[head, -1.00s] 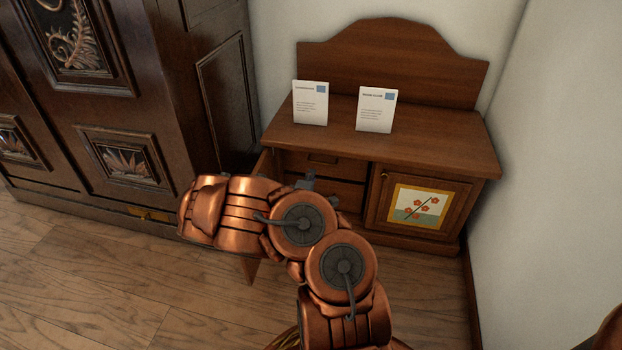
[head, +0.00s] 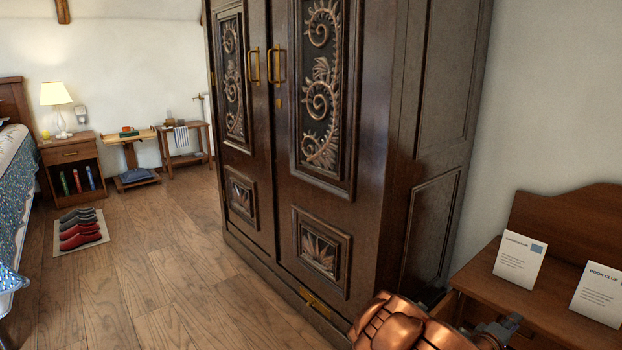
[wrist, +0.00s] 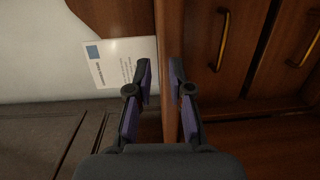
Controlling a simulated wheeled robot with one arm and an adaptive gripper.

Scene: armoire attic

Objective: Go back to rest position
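My gripper (wrist: 161,82) shows in the wrist view with its two dark, purple-padded fingers apart and no object held between them. A wooden cabinet edge (wrist: 169,35) lies beyond the gap; I cannot tell how far. In the head view, my copper arm is at the bottom right, with a dark grey part of it in front of the low wooden cabinet (head: 545,312). The fingers are not clear in that view.
A carved dark armoire (head: 390,150) stands in the middle. Two cards, one left (head: 519,262) and one right (head: 598,296), stand on the cabinet. Open floor (head: 150,265) lies left, with shoes on a mat (head: 65,249), a nightstand (head: 60,157) and a bed (head: 8,210).

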